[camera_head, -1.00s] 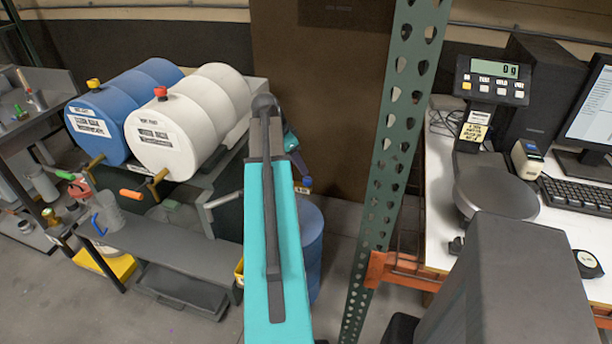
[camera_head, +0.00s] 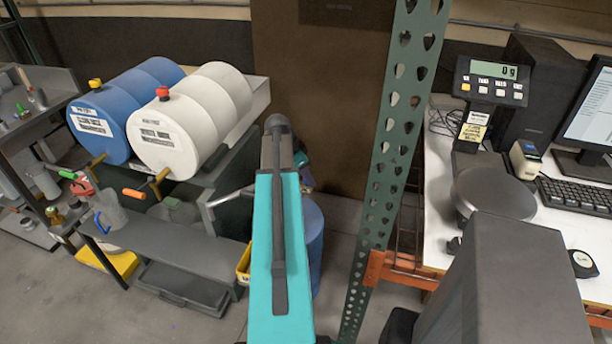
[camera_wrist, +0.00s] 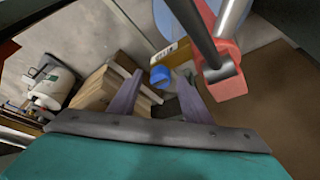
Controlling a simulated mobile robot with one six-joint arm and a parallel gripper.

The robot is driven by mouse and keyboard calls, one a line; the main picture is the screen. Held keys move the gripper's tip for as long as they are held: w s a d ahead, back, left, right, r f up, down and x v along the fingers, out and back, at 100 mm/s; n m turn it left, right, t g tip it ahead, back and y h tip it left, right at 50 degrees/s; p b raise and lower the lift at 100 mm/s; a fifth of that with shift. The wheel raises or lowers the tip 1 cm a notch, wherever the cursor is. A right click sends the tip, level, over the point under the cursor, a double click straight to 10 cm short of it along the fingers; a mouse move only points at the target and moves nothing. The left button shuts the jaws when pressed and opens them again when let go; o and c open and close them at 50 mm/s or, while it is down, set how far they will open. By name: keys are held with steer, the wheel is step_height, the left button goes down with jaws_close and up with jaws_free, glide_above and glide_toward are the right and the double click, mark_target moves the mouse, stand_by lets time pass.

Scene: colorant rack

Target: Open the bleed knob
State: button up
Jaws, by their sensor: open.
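Two drums lie on their sides on the rack at left in the head view, a blue drum (camera_head: 92,122) and a white drum (camera_head: 163,138). The blue drum has a yellow knob (camera_head: 95,84) on its upper side, and the white drum has a red knob (camera_head: 163,92). Which one is the bleed knob is not marked. My gripper (camera_wrist: 158,85) shows in the wrist view with its two purple fingers apart and nothing clearly held. A small blue cap (camera_wrist: 160,76) appears between the fingers, seemingly beyond them. In the head view my teal arm largely hides the gripper, right of the white drum.
A green perforated post (camera_head: 393,130) stands right of my arm. Beyond it are a scale (camera_head: 495,193) and keyboard (camera_head: 575,195) on a white desk. A grey shelf (camera_head: 170,240) with jugs extends below the drums. A blue barrel (camera_head: 314,235) stands behind my arm.

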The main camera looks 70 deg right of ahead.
steer(key=c, duration=1)
steer(key=shift+n, duration=0.4)
steer(key=shift+s+a+f+n+t+h+b, duration=0.1)
steer(key=shift+n+t+h+b, duration=0.15)
steer(key=shift+n+b, duration=0.35)
steer(key=shift+s+n+t+h+b, duration=0.15)
steer(key=shift+n+t+b, duration=0.15)
steer(key=shift+n, duration=0.5)
steer(key=n+t+b, duration=0.1)
steer(key=n+t, duration=0.1)
steer(key=n, duration=0.3)
steer(key=shift+s+n, duration=0.15)
steer(key=shift+n, duration=0.15)
steer(key=n+t, duration=0.2)
steer(key=n, duration=0.2)
steer(key=shift+s+n, duration=0.1)
steer(key=shift+n, duration=0.3)
steer(key=shift+s+d+n+t+y+b, duration=0.1)
steer(key=shift+n+t+y+b, duration=0.2)
steer(key=shift+n, duration=0.65)
steer(key=shift+d+n+t+y+b, duration=0.15)
steer(key=shift+n+t+y, duration=0.15)
steer(key=shift+n, duration=0.65)
steer(key=shift+a, duration=0.1)
